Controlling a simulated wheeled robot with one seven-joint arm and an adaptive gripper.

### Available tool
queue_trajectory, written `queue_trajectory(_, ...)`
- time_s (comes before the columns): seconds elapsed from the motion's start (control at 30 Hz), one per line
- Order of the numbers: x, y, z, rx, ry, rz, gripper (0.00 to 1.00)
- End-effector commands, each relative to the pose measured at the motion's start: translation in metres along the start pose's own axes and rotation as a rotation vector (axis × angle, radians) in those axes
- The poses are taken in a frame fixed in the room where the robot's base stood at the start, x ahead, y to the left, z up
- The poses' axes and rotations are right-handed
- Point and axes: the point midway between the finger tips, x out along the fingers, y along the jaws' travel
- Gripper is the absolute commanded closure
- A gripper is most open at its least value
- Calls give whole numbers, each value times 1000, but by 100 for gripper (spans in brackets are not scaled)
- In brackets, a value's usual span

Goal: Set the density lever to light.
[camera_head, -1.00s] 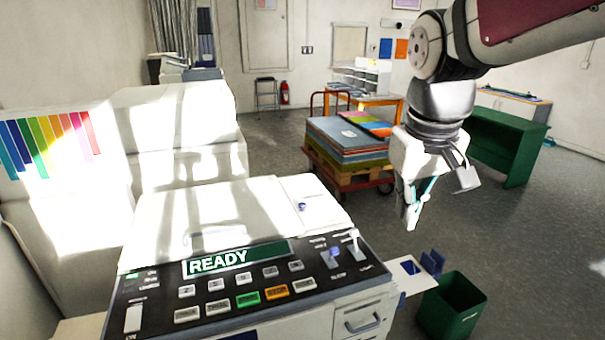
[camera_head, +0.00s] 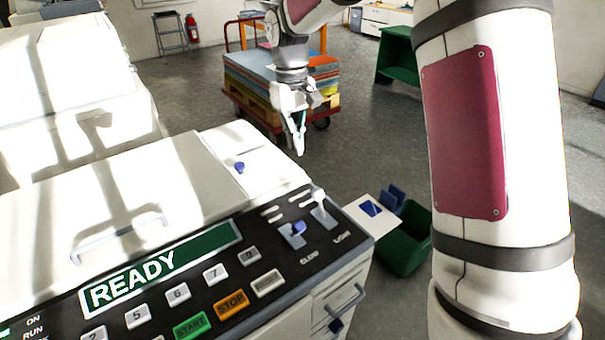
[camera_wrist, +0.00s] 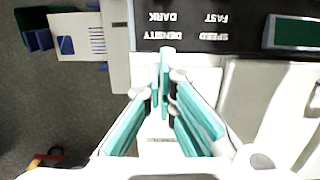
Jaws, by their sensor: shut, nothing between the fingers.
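The density lever (camera_head: 319,195) is the right-hand lever on the dark control panel (camera_head: 338,236), with a white knob. Its knob shows towards the far end of its slot, away from the label at the near end. It is not seen in the wrist view, where the upside-down labels "DENSITY" and "DARK" show beyond my fingertips. My gripper (camera_head: 299,150) is shut and empty, pointing down behind the lever near the machine's far right edge, apart from the lever. In the wrist view its teal-padded fingers (camera_wrist: 167,55) come together below the density label.
A blue-knobbed lever (camera_head: 297,229) stands just left of the density lever. The machine's display (camera_head: 160,266) reads "READY", with buttons below. A side tray (camera_head: 372,212) and a green bin (camera_head: 406,245) are at the right. A loaded cart (camera_head: 245,102) stands behind on open floor.

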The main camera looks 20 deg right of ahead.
Motion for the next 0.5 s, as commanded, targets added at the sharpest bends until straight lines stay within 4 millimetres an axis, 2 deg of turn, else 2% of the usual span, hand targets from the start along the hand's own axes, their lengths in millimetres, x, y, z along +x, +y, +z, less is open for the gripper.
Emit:
queue_trajectory(0.33,1,0,0,0,-1,0,100)
queue_trajectory(0.5,14,0,1,0,-3,-1,100)
